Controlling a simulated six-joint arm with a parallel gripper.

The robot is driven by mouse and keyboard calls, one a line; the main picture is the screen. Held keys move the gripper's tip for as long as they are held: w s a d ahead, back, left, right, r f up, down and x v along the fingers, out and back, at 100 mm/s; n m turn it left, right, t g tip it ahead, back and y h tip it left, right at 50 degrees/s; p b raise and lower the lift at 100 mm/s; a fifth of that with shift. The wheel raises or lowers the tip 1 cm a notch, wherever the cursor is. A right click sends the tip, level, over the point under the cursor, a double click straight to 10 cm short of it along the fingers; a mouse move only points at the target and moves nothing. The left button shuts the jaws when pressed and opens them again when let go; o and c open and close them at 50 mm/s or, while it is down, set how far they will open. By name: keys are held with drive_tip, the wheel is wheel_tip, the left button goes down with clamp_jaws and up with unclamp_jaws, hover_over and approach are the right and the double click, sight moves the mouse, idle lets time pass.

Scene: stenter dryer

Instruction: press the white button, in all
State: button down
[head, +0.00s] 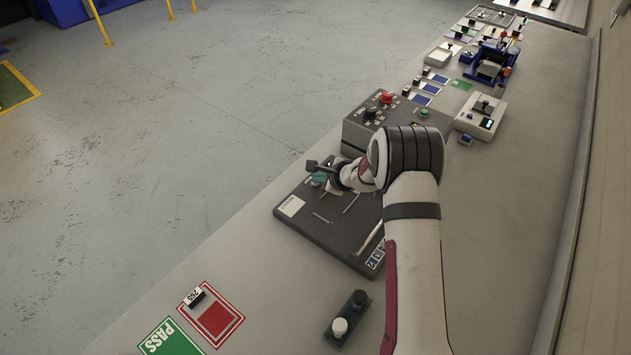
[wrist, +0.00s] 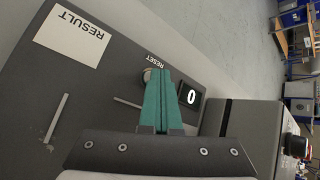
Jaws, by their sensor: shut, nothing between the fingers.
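A white button (head: 340,327) stands on a small dark box (head: 333,341) at the bottom of the head view, beside a black button (head: 359,298). My gripper (head: 318,180) is over the dark grey panel (head: 292,229), well away from that box. In the wrist view its teal fingers (wrist: 160,76) are together with nothing between them. Their tips are in front of the RESET label and partly cover a small round pale button (wrist: 148,75). Whether they touch it I cannot tell. A small display (wrist: 191,95) beside them reads 0. The white button is not in the wrist view.
A white RESULT label (wrist: 73,32) is on the panel. A grey control box with a red button (head: 386,98) stands just beyond the panel. A red-framed card (head: 234,319) and a green PASS card (head: 171,339) lie near the table's left edge.

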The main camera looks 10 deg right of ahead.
drive_tip(key=shift+r, duration=0.85)
drive_tip(key=shift+r, duration=2.5)
